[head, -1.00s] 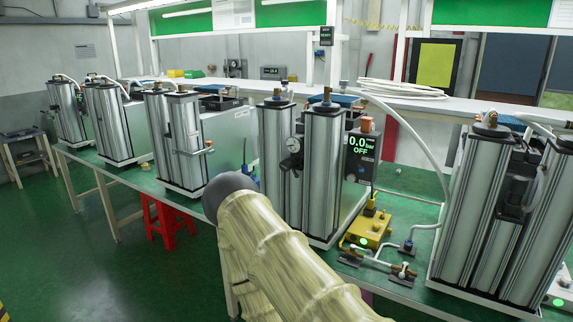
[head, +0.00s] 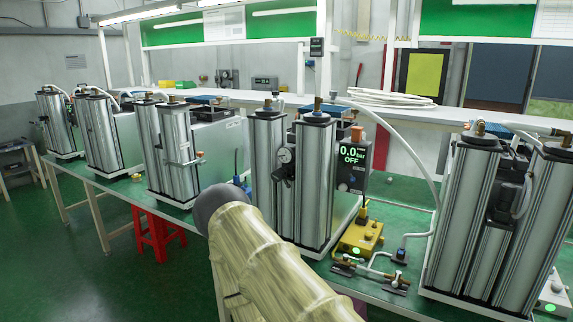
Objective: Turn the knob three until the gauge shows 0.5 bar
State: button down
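A small round dial gauge (head: 284,156) with a white face sits on the front of the middle pair of silver columns (head: 313,190). A dark fitting (head: 289,172) sits just beside and below it; I cannot tell whether it is a knob. To the right, a black display (head: 352,156) reads "0.0 bar OFF" in green. The dial's needle is too small to read. No knob marked three can be made out. My arm, in a pale yellow sleeve with a dark grey rounded end, reaches up in front of the bench. My gripper is not in view.
A yellow box (head: 360,238) with a green light stands right of the middle columns, near a small pipe assembly (head: 370,268). Large columns (head: 470,220) with a white hose stand at right. More column pairs line the bench at left. A red stool (head: 158,232) is under it.

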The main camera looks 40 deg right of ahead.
aim_at(278, 175)
jog(key=u, duration=0.4)
jog(key=k, duration=0.5)
jog(key=u, duration=0.6)
jog(key=i, duration=1.2)
jog(key=z, duration=1.2)
jog(key=i, duration=0.35)
jog(key=z, duration=0.4)
